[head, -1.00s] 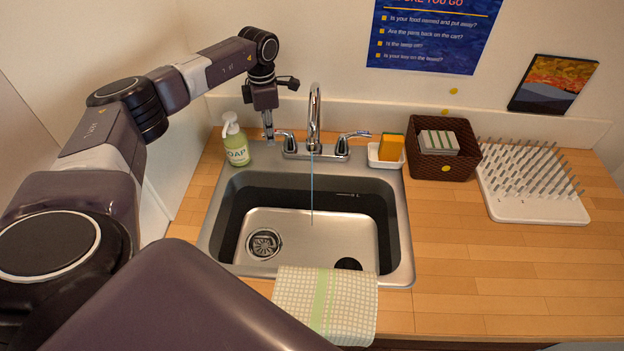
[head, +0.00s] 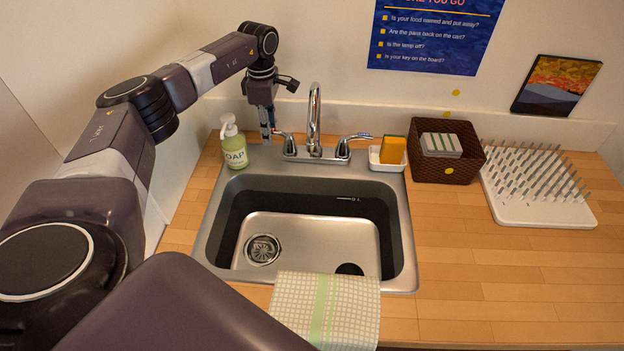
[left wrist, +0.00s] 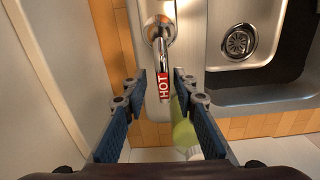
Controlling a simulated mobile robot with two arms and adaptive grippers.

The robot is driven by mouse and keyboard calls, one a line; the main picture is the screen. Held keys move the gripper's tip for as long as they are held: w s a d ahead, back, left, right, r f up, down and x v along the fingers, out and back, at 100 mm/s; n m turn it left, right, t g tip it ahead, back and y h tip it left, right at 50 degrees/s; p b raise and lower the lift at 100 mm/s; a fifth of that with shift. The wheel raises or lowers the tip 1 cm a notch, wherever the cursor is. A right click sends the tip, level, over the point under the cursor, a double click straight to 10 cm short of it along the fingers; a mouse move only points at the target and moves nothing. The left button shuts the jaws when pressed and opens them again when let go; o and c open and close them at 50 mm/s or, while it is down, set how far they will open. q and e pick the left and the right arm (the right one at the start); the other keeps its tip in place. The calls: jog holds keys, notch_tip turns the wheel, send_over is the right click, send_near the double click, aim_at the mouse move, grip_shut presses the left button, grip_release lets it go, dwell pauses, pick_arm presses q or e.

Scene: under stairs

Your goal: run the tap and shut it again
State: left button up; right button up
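The chrome tap (head: 314,115) stands behind the sink (head: 208,225), with a lever handle on each side of its spout. No water stream shows under the spout. The left handle (head: 287,143) carries a red HOT label, clear in the left wrist view (left wrist: 163,85). The right handle (head: 352,143) points out to the right. My left gripper (head: 268,135) is at the outer end of the hot handle. In the left wrist view its blue fingers (left wrist: 160,76) are apart on either side of the handle, with a gap to each side. My right gripper is out of view.
A green soap bottle (head: 233,146) stands close left of my left gripper. A sponge (head: 392,149) in a white dish, a brown basket (head: 447,168) and a white drying rack (head: 540,207) are to the right. A checked towel (head: 345,300) hangs over the sink's front edge.

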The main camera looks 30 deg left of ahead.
pick_arm(q)
jog(key=o, duration=0.7)
jog(key=shift+s, duration=0.1)
jog(key=shift+o, duration=0.2)
notch_tip(320, 180, up, 7)
jog(key=p, duration=0.5)
jog(key=shift+f, duration=0.1)
